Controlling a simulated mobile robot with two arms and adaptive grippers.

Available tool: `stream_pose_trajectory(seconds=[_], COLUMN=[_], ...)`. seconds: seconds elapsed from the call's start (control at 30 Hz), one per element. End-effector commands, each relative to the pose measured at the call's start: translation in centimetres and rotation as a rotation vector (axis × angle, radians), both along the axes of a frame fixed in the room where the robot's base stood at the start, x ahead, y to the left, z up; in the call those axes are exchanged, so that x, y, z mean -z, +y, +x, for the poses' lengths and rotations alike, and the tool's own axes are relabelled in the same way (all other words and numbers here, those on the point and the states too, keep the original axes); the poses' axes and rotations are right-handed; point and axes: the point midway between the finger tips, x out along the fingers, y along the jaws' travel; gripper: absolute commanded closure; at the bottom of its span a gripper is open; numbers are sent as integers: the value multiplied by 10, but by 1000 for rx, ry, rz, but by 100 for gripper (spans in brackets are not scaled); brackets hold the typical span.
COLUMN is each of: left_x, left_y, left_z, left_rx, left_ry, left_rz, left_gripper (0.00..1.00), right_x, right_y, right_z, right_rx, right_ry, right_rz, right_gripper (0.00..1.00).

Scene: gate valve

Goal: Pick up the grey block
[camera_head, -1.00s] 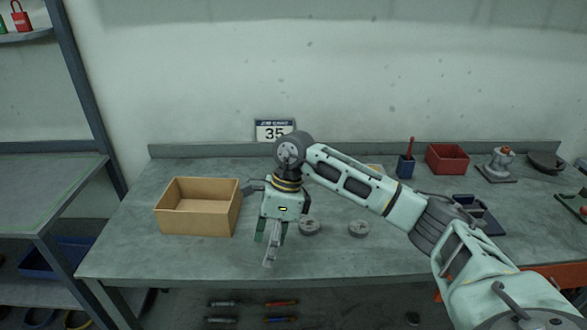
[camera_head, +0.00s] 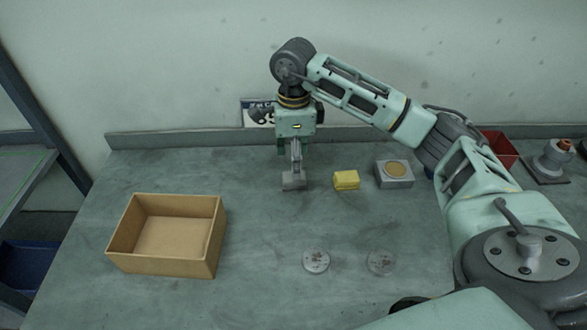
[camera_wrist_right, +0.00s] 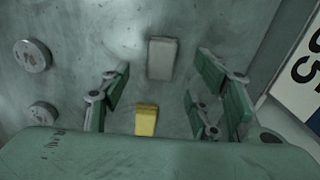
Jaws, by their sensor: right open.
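The grey block (camera_head: 293,182) is a small grey box on the workbench, near its back edge, left of a yellow block (camera_head: 346,180). It also shows in the right wrist view (camera_wrist_right: 162,58), as a pale upright rectangle at upper centre. My right gripper (camera_head: 296,164) points down directly above the grey block in the head view. In the right wrist view my right gripper (camera_wrist_right: 165,88) is open, with its fingers spread on both sides and nothing between the pads. I cannot tell the exact height gap to the block. My left gripper is not in view.
An open cardboard box (camera_head: 122,248) stands at the left. Two round grey discs (camera_head: 316,261) lie toward the front. A grey block with a round tan top (camera_head: 394,174) stands right of the yellow block (camera_wrist_right: 146,120). A number plate (camera_wrist_right: 303,72) is at the back wall.

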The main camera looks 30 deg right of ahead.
Motion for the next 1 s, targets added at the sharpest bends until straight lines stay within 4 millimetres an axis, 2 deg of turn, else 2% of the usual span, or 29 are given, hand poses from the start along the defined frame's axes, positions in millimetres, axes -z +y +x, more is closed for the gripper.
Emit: stream_pose_trajectory(seconds=[0.03,0.1,0.2,0.37,0.5,0.63,0.77,1.0], left_x=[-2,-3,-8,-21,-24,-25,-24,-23], left_y=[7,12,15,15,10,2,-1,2], left_z=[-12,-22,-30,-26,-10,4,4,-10], left_rx=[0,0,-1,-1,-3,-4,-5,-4], left_ry=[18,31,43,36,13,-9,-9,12], left_rz=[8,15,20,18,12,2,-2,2], left_gripper=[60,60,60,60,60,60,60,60], right_x=[6,14,24,48,65,69,69,69], right_y=[0,0,-1,-3,-4,-3,-4,-4], right_z=[-1,-1,0,3,3,4,4,4], right_rx=[0,1,2,1,1,0,0,1], right_ry=[5,4,4,6,3,0,0,0], right_rz=[-1,0,1,2,1,1,1,1], right_gripper=[44,44,44,44,44,44,44,63])
